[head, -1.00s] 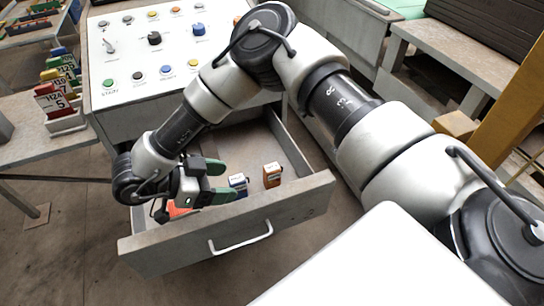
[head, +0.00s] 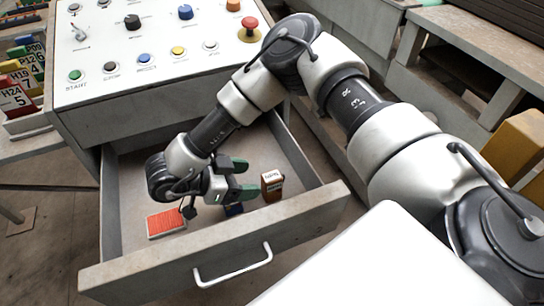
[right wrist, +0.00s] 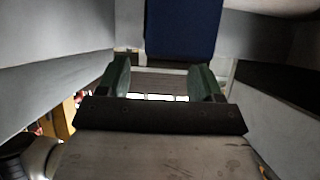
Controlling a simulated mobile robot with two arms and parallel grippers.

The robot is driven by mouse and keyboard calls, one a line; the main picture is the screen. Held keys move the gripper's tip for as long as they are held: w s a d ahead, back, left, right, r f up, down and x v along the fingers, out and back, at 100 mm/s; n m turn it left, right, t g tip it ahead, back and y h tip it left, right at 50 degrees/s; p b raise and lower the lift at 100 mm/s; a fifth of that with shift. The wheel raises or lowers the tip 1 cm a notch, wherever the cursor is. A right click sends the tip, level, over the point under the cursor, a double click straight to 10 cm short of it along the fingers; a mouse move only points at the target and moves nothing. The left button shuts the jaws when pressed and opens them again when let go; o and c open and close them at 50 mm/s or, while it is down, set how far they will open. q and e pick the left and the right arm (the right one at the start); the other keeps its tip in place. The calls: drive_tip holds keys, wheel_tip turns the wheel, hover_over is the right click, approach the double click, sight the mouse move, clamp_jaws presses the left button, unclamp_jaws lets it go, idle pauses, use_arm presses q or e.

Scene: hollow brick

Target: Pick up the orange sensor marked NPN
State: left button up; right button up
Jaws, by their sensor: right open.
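An upright orange-brown sensor (head: 272,187) with a white label on top stands in the open drawer; its marking is too small to read. My right gripper (head: 246,178) is inside the drawer, its green fingers apart and pointing right, just left of this sensor. A dark blue sensor (head: 234,210) is mostly hidden below the fingers. In the right wrist view, the two fingers (right wrist: 160,80) are apart with nothing gripped between them, and a blue surface (right wrist: 183,28) fills the top middle. My left gripper is not in view.
The drawer front (head: 215,250) with its handle and the side walls enclose the gripper closely. A flat red-orange box (head: 166,222) lies on the drawer floor at left. A control panel (head: 150,50) with buttons stands above the drawer. Numbered tags (head: 15,98) are at far left.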

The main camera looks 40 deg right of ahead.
sight(269, 177)
drive_tip(key=x, duration=0.5)
drive_tip(key=shift+w+d+p, duration=0.1)
drive_tip(key=shift+d+p, duration=0.25)
drive_tip(key=shift+d, duration=0.1)
drive_tip(key=shift+r, duration=0.1)
drive_tip(key=c, duration=1.1)
